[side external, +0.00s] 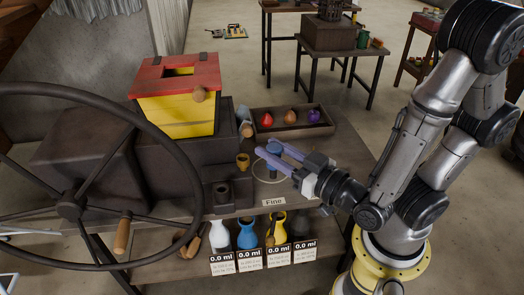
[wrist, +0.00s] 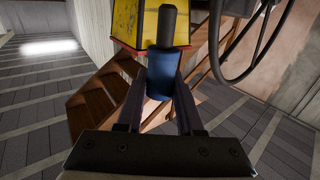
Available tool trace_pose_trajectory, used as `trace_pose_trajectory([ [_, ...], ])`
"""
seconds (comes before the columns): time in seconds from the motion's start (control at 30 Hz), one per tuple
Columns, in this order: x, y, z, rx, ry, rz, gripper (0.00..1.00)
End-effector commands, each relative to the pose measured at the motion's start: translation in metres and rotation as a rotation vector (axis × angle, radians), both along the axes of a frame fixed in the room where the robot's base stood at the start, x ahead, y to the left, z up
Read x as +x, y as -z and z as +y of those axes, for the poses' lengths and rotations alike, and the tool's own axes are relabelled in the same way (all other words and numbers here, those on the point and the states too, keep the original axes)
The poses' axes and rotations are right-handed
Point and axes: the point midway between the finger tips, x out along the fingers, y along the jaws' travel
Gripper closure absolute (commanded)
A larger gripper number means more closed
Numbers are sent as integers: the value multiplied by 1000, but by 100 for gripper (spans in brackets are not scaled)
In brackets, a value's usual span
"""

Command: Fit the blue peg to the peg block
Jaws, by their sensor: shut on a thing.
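The blue peg (wrist: 164,74) has a dark, narrower end and sits between my fingers in the wrist view. It also shows in the side view (side external: 274,146), above the table. My gripper (side external: 269,158) reaches in from the right and is shut on the peg; its fingers also show in the wrist view (wrist: 160,88). A dark block with a round upright socket (side external: 221,188) stands to the left of my gripper, near the table's front edge. It looks like the peg block, but I cannot be sure. The peg is apart from it.
A tray (side external: 318,130) with red, orange and purple items lies behind. A yellow box with a red top (side external: 177,105) and a large wheel (side external: 190,140) are at left. Several vases (side external: 246,234) stand on the lower shelf.

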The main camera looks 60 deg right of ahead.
Motion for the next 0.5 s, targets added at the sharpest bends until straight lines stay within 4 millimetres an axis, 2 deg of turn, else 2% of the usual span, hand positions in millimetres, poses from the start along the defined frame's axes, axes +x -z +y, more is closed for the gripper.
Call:
trace_pose_trajectory([
  [0.17,3,-7,-1,-1,58,0,100],
  [0.23,10,-3,-9,-6,127,2,100],
  [0.37,26,10,-38,-8,309,4,100],
  [0.5,38,29,-79,-6,521,4,100],
])
